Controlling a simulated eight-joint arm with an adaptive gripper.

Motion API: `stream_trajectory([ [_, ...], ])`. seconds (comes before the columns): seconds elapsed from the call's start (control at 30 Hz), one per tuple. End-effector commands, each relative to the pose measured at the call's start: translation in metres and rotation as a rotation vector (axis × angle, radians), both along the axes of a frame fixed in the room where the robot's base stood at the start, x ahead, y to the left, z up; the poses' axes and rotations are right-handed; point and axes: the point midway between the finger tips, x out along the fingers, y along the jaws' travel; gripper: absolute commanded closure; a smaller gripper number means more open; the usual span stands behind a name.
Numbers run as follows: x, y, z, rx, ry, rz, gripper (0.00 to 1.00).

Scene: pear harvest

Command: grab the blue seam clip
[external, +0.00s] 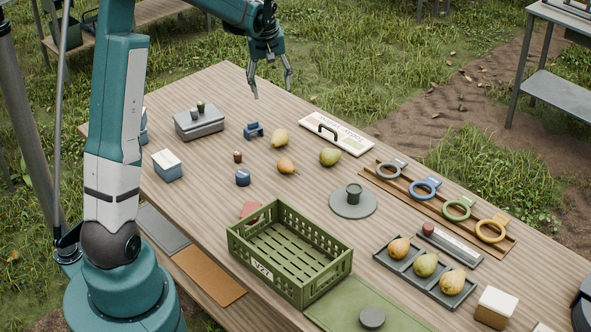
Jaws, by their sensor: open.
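A small dark blue clip-shaped piece (253,131) lies on the wooden table, left of a yellow pear; it looks like the blue seam clip. My gripper (272,92) hangs above the far part of the table, up and slightly right of this piece in the picture. Its fingers are spread, point down and hold nothing. It is apart from the piece; its exact height cannot be told. A blue ring with a tab (425,188) sits in a wooden rack at the right, between a grey and a green ring.
A green crate (290,255) and a tray of pears (425,272) stand nearer. Bare table surrounds the piece.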

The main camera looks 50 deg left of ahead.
Motion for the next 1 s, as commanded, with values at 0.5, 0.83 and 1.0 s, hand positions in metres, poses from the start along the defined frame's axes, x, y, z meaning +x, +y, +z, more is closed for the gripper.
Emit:
stream_trajectory([
  [0.5,0.031,0.084,-0.089,-0.048,0.072,0.182,0.44],
  [0.83,0.038,0.134,-0.152,-0.075,0.115,0.294,0.44],
  [1.0,0.039,0.149,-0.173,-0.083,0.13,0.33,0.44],
])
